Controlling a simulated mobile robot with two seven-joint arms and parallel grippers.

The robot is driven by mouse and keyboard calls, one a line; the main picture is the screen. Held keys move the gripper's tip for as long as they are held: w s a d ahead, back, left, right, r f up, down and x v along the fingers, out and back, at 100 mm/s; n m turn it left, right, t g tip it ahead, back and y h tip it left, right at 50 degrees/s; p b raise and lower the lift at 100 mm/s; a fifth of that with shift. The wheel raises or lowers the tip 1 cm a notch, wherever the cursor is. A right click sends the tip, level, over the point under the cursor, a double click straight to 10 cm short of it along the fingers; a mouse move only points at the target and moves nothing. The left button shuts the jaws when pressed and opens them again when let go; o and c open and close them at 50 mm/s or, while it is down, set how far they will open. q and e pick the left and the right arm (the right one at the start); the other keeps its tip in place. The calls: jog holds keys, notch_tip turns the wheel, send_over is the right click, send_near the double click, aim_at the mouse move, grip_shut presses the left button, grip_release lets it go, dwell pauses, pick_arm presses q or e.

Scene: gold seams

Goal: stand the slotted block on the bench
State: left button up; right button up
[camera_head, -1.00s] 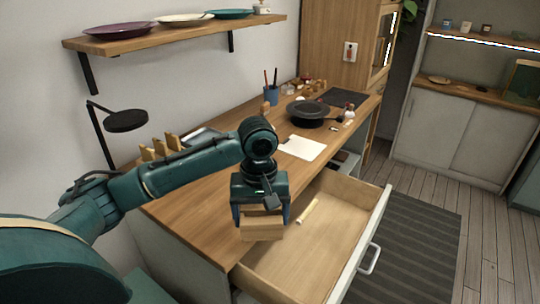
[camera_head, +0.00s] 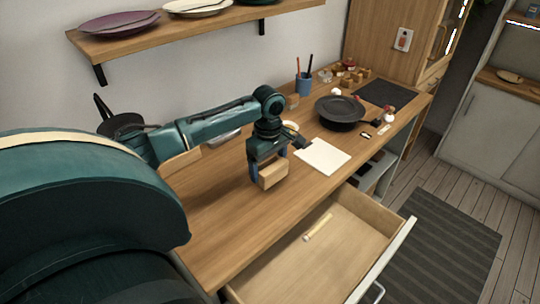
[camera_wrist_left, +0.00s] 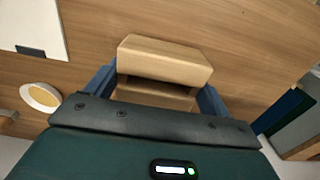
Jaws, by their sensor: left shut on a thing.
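The slotted block (camera_head: 273,176) is a small light-wood piece held between the blue fingers of my left gripper (camera_head: 268,167), above the wooden bench (camera_head: 222,208). In the head view it is left of the white sheet; whether its underside touches the bench I cannot tell. In the left wrist view the block (camera_wrist_left: 165,58) spans the space between the fingers, with a shaded recess below its near edge. My right gripper is not in view.
An open drawer (camera_head: 352,250) at the bench front holds a small pale stick (camera_head: 318,227). Bench top left of and in front of the block is clear.

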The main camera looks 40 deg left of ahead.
pick_arm(q)
jog(key=shift+w+f, duration=0.1)
jog(key=shift+f, duration=1.95)
jog(key=o, duration=1)
jog(key=shift+f, duration=0.15)
notch_tip(320, 180, up, 12)
jog(key=shift+r, duration=0.2)
